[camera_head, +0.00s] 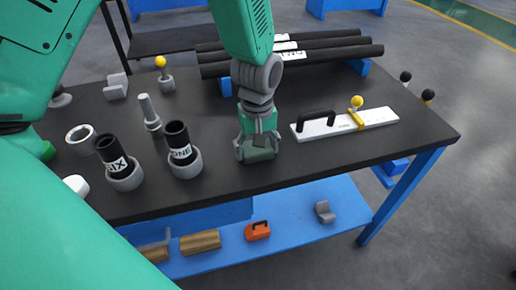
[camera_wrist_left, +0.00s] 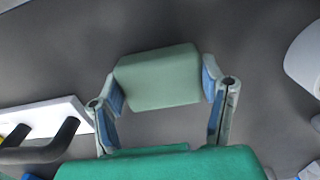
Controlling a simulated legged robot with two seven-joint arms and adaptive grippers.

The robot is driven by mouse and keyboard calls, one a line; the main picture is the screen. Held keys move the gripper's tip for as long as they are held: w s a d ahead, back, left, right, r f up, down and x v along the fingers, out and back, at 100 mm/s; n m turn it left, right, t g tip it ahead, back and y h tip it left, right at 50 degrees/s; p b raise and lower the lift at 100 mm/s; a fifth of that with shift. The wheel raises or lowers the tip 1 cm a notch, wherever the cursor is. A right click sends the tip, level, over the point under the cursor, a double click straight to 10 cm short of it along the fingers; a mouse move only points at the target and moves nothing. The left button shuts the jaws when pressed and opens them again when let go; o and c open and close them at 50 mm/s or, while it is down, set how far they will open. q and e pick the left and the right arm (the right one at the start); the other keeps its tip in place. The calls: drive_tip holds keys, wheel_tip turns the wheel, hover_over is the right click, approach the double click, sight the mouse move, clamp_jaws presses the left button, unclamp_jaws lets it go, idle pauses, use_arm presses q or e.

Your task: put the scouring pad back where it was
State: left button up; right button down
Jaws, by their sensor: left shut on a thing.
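The scouring pad (camera_head: 260,155) is a green block at the front middle of the dark table. My left gripper (camera_head: 257,146) points down and is shut on it. In the left wrist view, the scouring pad (camera_wrist_left: 158,78) sits between the two fingers of my left gripper (camera_wrist_left: 163,92), one at each side. The pad is close to the tabletop; I cannot tell whether it touches. The gripper hides part of it in the head view. My right gripper is not in view.
A white plate (camera_head: 325,124) with a black handle and yellow clamp lies right of the gripper. Two black tubes in grey flanged sleeves (camera_head: 185,163) stand left of it. Black pipes (camera_head: 320,52) lie behind. A blue lower shelf (camera_head: 285,225) holds several items. The table's front right is clear.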

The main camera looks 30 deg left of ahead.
use_arm(q)
drive_tip(key=shift+d, duration=0.1)
drive_tip(key=o, duration=1.2)
wheel_tip(320, 180, up, 12)
drive_tip(key=p, duration=0.2)
